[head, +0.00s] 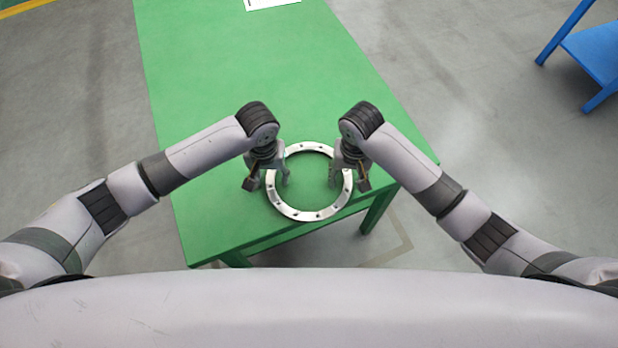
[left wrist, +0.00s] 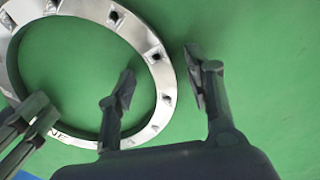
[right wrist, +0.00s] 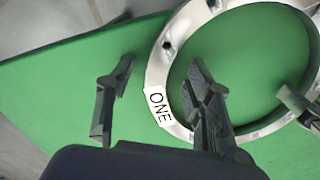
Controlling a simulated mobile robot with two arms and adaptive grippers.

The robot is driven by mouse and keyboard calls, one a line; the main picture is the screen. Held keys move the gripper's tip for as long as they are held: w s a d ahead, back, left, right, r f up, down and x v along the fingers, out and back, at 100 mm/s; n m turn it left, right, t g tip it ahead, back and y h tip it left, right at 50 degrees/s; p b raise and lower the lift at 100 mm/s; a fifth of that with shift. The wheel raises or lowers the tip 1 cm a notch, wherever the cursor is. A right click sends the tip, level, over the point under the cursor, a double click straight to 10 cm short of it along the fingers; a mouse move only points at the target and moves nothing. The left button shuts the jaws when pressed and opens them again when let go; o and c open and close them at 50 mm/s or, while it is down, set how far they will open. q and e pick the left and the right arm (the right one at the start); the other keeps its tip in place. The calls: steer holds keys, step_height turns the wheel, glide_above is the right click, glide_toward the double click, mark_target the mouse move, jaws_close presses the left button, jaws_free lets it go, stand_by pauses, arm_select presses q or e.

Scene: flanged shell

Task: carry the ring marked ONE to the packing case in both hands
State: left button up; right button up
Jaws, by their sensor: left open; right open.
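The silver flanged ring (head: 304,214) lies flat on the green table near its front edge. Its label ONE (right wrist: 159,107) shows in the right wrist view, and part of it shows in the left wrist view (left wrist: 52,124). My left gripper (head: 269,182) is open at the ring's left side; in its wrist view (left wrist: 160,85) one finger is over the inside and one outside the rim. My right gripper (head: 349,185) is open at the ring's right side, its fingers likewise on either side of the rim (right wrist: 158,75). I cannot tell whether either touches the ring.
The green table (head: 220,80) is bare behind the ring, except for a white printed sheet (head: 270,3) at the far edge. A blue stand (head: 595,50) is at the upper right, across grey floor. No packing case is recognisable.

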arm_select(q)
steer(key=shift+f, duration=0.1)
arm_select(e)
steer(key=shift+f, duration=0.1)
steer(key=shift+c, duration=0.3)
arm_select(q)
jaws_close()
arm_select(e)
jaws_close()
arm_select(q)
steer(key=shift+w, duration=0.1)
stand_by(0.3)
